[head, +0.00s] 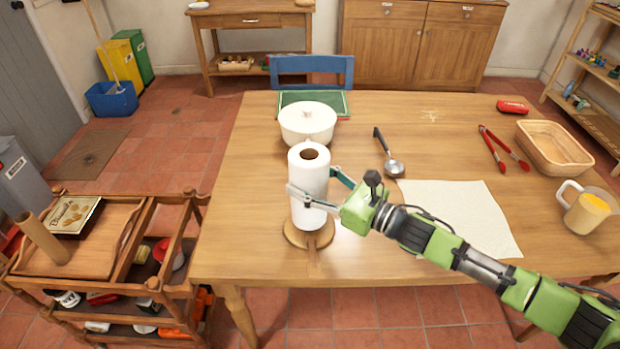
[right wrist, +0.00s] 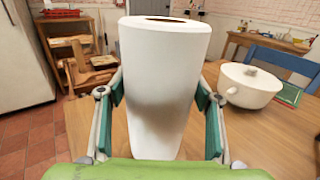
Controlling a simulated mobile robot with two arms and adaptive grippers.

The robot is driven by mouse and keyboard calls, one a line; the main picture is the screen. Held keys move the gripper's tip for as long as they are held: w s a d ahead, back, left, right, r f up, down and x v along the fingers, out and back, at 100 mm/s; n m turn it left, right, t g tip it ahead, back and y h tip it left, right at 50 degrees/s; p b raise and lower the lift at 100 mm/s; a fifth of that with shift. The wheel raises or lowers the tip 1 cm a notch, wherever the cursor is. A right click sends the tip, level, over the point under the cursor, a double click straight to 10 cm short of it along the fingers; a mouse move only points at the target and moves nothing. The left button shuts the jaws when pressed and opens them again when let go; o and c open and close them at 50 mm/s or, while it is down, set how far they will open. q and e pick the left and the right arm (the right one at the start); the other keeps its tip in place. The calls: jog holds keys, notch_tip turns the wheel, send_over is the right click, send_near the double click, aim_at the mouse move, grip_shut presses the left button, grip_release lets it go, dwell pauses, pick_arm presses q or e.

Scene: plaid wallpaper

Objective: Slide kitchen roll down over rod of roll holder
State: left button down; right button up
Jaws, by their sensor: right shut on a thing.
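A white kitchen roll (head: 309,170) stands upright above the round wooden base of the roll holder (head: 292,237) near the table's front edge. My right gripper (head: 313,184) comes in from the right and is shut on the roll, one finger on each side. In the right wrist view the roll (right wrist: 160,90) fills the space between the fingers (right wrist: 160,112). The roll's top hole looks dark, and no rod shows above it. The rod is hidden, and I cannot tell whether the roll's lower end touches the base. My left gripper is not in view.
A white lidded pot (head: 308,125) stands just behind the roll. A ladle (head: 392,168), a cream cloth (head: 460,215), red tongs (head: 505,148), a basket (head: 553,148) and a mug (head: 585,212) lie to the right. A wooden trolley (head: 95,265) stands left of the table.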

jog(key=shift+f+b, duration=1.05)
jog(key=shift+f, duration=0.3)
jog(key=o, duration=1.3)
jog(key=shift+c, duration=0.2)
jog(key=shift+f, duration=0.1)
jog(key=v, duration=1.2)
